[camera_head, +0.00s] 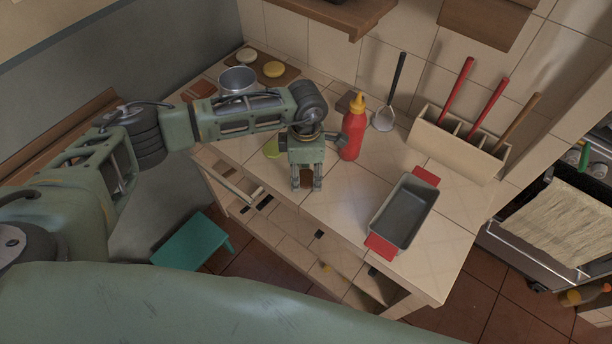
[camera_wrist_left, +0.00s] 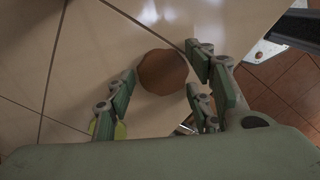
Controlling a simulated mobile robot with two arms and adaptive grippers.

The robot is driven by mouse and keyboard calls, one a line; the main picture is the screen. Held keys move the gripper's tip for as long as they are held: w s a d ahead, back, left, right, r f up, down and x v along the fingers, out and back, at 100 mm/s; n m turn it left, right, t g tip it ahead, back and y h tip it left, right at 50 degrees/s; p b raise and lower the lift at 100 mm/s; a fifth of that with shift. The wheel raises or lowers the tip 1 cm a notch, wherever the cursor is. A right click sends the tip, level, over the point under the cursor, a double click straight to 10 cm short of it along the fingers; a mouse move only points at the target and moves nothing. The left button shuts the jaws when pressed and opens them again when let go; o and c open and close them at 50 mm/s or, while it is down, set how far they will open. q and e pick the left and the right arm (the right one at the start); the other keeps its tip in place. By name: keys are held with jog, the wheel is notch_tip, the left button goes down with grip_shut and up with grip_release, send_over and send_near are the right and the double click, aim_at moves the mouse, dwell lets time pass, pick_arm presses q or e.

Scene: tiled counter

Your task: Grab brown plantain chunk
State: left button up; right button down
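The brown plantain chunk (camera_wrist_left: 162,72) shows in the left wrist view as a round brown piece on the pale tiled counter. My left gripper (camera_wrist_left: 160,78) has its fingers spread, with the chunk in the gap between the fingertips. A gap shows on the left side of the chunk; I cannot tell whether the right fingers touch it. In the head view my left gripper (camera_head: 306,186) points down at the counter, and its fingers mostly hide the chunk. My right gripper is in neither view.
A red bottle (camera_head: 353,130) stands close right of my left gripper, and a yellow-green item (camera_head: 271,148) lies to its left. A grey pan with red handles (camera_head: 404,212) is at right. A utensil holder (camera_head: 455,150) and metal pot (camera_head: 238,80) stand farther back.

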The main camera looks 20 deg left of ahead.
pick_arm(q)
jog(key=c, duration=0.6)
jog(key=shift+o, duration=0.2)
jog(key=shift+r, duration=0.1)
